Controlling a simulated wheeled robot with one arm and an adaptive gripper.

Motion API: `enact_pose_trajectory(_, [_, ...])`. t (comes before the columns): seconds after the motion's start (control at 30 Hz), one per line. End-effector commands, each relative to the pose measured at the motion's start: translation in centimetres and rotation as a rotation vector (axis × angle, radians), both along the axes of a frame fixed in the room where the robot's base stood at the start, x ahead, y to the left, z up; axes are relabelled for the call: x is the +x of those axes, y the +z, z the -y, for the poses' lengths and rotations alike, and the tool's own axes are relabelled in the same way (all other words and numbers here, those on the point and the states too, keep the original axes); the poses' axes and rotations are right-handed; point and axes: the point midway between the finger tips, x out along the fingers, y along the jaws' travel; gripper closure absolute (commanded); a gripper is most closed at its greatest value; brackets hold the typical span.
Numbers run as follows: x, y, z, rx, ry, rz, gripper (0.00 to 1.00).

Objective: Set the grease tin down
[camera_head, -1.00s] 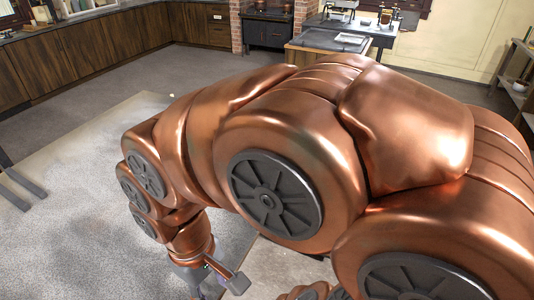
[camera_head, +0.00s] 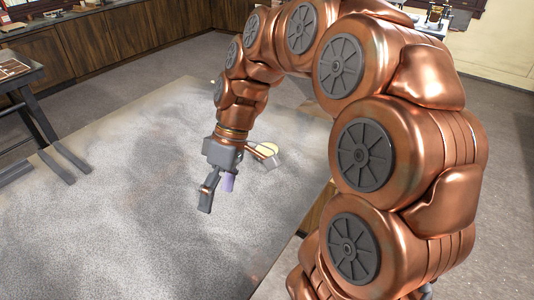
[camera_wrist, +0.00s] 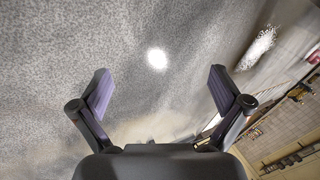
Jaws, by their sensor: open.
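My gripper (camera_head: 238,187) is above a large grey speckled surface (camera_head: 120,235) in the head view. Its two fingers stand wide apart, with purple pads facing each other. The wrist view also shows my gripper (camera_wrist: 160,75) spread, with nothing between the fingers. A pale yellow round thing (camera_head: 268,149) shows just behind the right finger in the head view, partly hidden by it. I cannot tell whether it is the grease tin. No other thing that I can make out as a tin shows. A bright white spot (camera_wrist: 157,59) lies beyond the fingers in the wrist view.
Dark metal bars and a stand (camera_head: 28,105) are at the left edge. Wooden cabinets (camera_head: 110,45) line the back wall. My arm hides much of the right side. The grey surface left of and in front of my gripper is bare.

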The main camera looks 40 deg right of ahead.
Motion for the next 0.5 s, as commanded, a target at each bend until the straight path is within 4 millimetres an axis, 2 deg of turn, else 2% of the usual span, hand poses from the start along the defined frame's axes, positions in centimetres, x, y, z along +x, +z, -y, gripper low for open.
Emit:
enact_pose_trajectory(0.1, [3.3,0.2,2.2,0.097,0.057,0.07,0.0])
enact_pose_trajectory(0.27, [7.1,0.3,6.0,0.208,0.127,0.197,0.0])
enact_pose_trajectory(0.5, [11.4,-0.6,13.8,0.318,0.2,0.424,0.0])
